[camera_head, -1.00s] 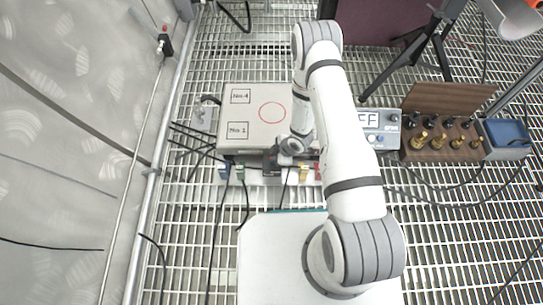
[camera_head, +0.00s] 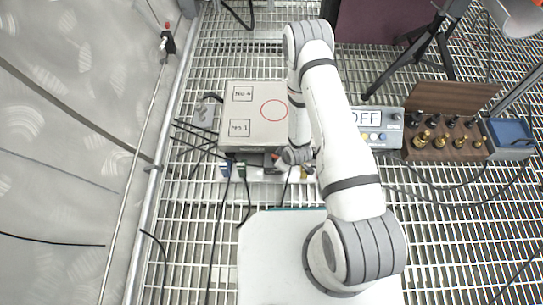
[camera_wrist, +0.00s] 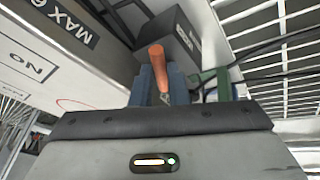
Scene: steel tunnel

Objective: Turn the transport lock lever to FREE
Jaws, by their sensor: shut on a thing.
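The transport lock lever (camera_wrist: 158,62) shows in the wrist view as an orange-red rod, just beyond my gripper's dark front edge. My gripper (camera_head: 274,160) is at the front edge of a pale grey box (camera_head: 253,112), below my arm. It is shut on the lever; the exact contact at the fingertips is hard to make out. A small red spot shows beside my gripper in the head view. The lock's markings cannot be read, so the lever's setting is unclear.
Blue (camera_head: 225,170) and green (camera_head: 241,170) connectors with cables sit left of my gripper.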

